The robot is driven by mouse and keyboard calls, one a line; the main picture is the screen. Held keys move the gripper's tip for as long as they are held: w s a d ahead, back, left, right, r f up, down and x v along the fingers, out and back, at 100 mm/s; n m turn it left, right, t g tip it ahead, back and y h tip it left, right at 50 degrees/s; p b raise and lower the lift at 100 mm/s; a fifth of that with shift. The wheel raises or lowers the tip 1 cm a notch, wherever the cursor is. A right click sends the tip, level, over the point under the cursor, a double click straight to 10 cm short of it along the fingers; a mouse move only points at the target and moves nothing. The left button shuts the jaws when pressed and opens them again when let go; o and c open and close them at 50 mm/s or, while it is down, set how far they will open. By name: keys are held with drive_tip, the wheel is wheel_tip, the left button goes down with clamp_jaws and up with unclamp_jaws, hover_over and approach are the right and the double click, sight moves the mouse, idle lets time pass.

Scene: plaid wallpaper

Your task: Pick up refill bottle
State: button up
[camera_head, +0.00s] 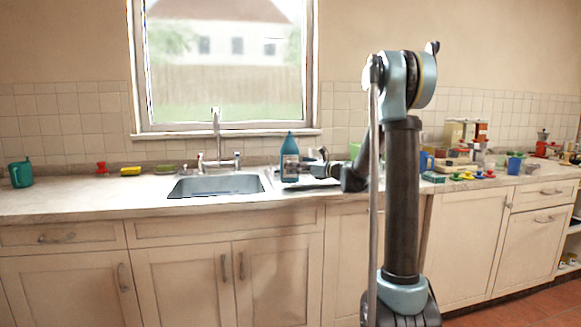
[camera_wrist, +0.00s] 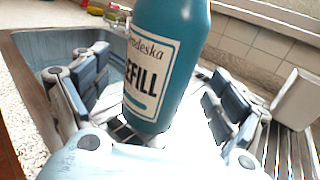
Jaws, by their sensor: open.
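The refill bottle is teal with a white label reading "REFILL". In the head view the bottle (camera_head: 289,150) stands upright on the counter just right of the sink. In the wrist view the bottle (camera_wrist: 172,50) stands between my gripper's two fingers, its top cut off by the frame edge. My gripper (camera_wrist: 160,95) is open around it, with one finger on each side and a visible gap at the right; contact on the left cannot be told.
The sink (camera_head: 215,184) with its faucet (camera_head: 216,135) lies left of the bottle. Several cups and small items crowd the counter at right. The window wall is behind.

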drive_tip(key=x, duration=0.4)
drive_tip(key=shift+w+a+r, duration=0.1)
drive_tip(key=shift+w+a, duration=0.1)
drive_tip(key=shift+a, duration=0.05)
drive_tip(key=c, duration=1.4)
drive_tip(key=shift+r, duration=0.1)
wheel_tip(320, 180, up, 28)
